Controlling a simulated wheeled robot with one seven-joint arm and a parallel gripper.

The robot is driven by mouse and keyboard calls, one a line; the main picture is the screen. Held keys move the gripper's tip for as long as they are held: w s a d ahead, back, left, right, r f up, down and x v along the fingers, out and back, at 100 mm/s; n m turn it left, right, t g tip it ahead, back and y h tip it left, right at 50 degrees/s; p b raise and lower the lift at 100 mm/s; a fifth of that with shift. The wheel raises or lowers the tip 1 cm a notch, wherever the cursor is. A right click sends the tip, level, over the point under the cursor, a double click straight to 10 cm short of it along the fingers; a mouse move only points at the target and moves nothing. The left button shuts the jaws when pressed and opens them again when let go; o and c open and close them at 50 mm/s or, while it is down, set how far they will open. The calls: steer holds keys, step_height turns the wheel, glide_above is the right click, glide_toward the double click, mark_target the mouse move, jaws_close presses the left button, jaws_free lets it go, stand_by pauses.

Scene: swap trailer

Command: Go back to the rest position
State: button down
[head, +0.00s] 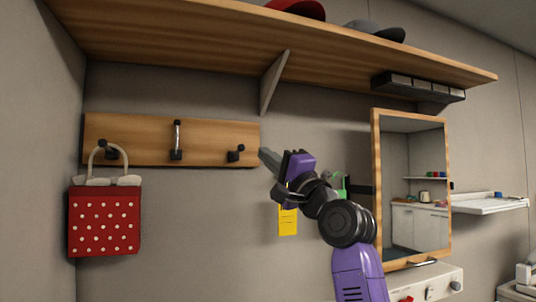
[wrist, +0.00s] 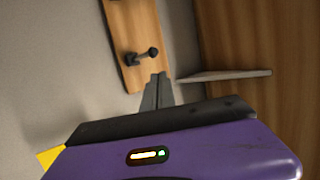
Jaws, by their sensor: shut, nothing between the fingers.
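My gripper (head: 268,160) is shut and empty, with its fingertips just right of the wooden hook board's right end in the head view. In the wrist view my gripper (wrist: 160,80) shows its two grey fingers pressed together, below a black hook (wrist: 143,56) on the board (wrist: 128,20). In the head view the board (head: 210,140) carries a right hook (head: 236,154) with nothing on it, a middle hook (head: 177,142) with a metallic piece standing up, and a left hook with a red white-dotted bag (head: 104,220) hanging from it.
A wooden shelf (head: 200,40) with a bracket (head: 274,80) runs above, holding a red cap (head: 298,8) and a grey cap (head: 374,30). A mirror (head: 376,190) is right of my arm. A yellow tag (head: 288,222) hangs behind my arm. Open wall lies below the board.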

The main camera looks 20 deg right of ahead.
stand_by(0.4)
steer(key=s+d+r+n+t+h, duration=0.2)
steer(key=s+d+t+h, duration=0.1)
steer(key=s, duration=0.1)
steer(key=s+f+n+g+h, duration=0.15)
steer(key=s+f, duration=0.35)
steer(key=f, duration=0.8)
steer(key=s+f+n+h, duration=0.25)
steer(key=s+f, duration=0.35)
steer(key=f, duration=0.7)
steer(key=s+f+n+g+h, duration=0.15)
steer(key=s+f, duration=0.35)
steer(key=f, duration=0.8)
steer(key=s+a+f+n+g, duration=0.1)
steer(key=s+f+g, duration=0.1)
steer(key=s+f, duration=0.5)
steer(key=s+a+f+n+g+y, duration=0.1)
steer(key=s+f, duration=0.5)
steer(key=s, duration=1.1)
steer(key=s+a+f+n+g, duration=0.3)
steer(key=s+f+g, duration=0.2)
steer(key=s, duration=0.7)
step_height(320, 180, down, 3)
steer(key=shift+s+r, duration=0.15)
steer(key=shift+s, duration=0.2)
